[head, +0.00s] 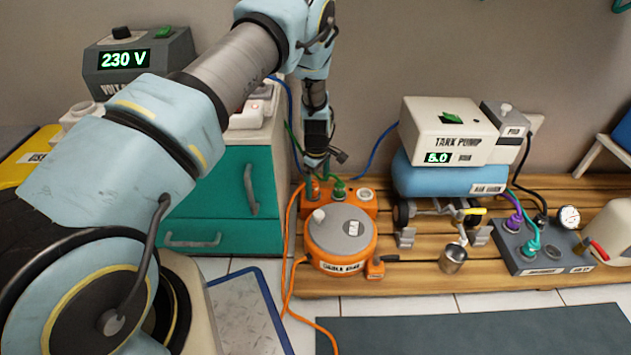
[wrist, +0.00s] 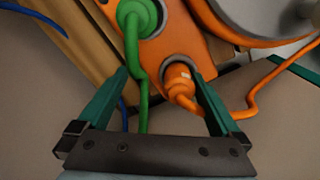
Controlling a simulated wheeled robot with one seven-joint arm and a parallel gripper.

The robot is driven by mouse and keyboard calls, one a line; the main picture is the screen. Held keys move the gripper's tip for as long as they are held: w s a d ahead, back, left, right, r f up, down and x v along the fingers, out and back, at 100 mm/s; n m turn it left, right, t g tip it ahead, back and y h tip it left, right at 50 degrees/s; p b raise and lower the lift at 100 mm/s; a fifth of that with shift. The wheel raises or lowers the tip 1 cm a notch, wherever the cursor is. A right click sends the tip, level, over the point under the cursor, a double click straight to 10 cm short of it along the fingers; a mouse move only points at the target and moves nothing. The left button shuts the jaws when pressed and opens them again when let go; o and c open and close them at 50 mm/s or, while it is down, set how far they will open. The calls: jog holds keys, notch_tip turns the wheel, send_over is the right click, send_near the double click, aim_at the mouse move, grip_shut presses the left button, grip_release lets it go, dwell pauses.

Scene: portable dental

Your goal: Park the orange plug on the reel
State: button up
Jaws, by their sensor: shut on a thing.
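The orange plug (wrist: 180,84) sits at a socket of the orange outlet block (head: 357,199), with its orange cable trailing away. My gripper (wrist: 160,76) is around it in the wrist view. The plug lies against the right finger; the green cable also passes between the fingers, near the left one, so the left finger's contact is unclear. In the head view my gripper (head: 317,163) is just above the block. The green plug (head: 338,189) is seated beside the orange one. The orange reel (head: 342,238) stands in front, with a small orange holder (head: 375,268) at its right.
A tank pump (head: 450,130) on a blue tank stands right of the reel. A metal cup (head: 453,258) and a grey connector block (head: 540,250) are on the wooden pallet (head: 420,281). A teal cabinet (head: 215,190) is at left. Orange cable runs down the pallet's left side.

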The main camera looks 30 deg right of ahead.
aim_at(314, 198)
jog(key=shift+o, duration=0.6)
jog(key=f, duration=0.1)
jog(key=s+a+f, duration=0.1)
jog(key=f, duration=0.1)
jog(key=a+f, duration=0.1)
jog(key=f, duration=0.1)
jog(key=shift+s, duration=0.2)
jog(key=shift+r, duration=0.15)
jog(key=r+p, duration=0.2)
jog(key=r, duration=0.3)
jog(key=d+r+p, duration=0.1)
jog(key=r+p, duration=0.1)
jog(key=r, duration=0.3)
jog(key=w+r+p, duration=0.1)
jog(key=r+p, duration=0.1)
jog(key=r, duration=0.2)
jog(key=shift+w+d+r, duration=0.1)
jog(key=shift+d+r, duration=0.1)
jog(key=shift+r, duration=0.5)
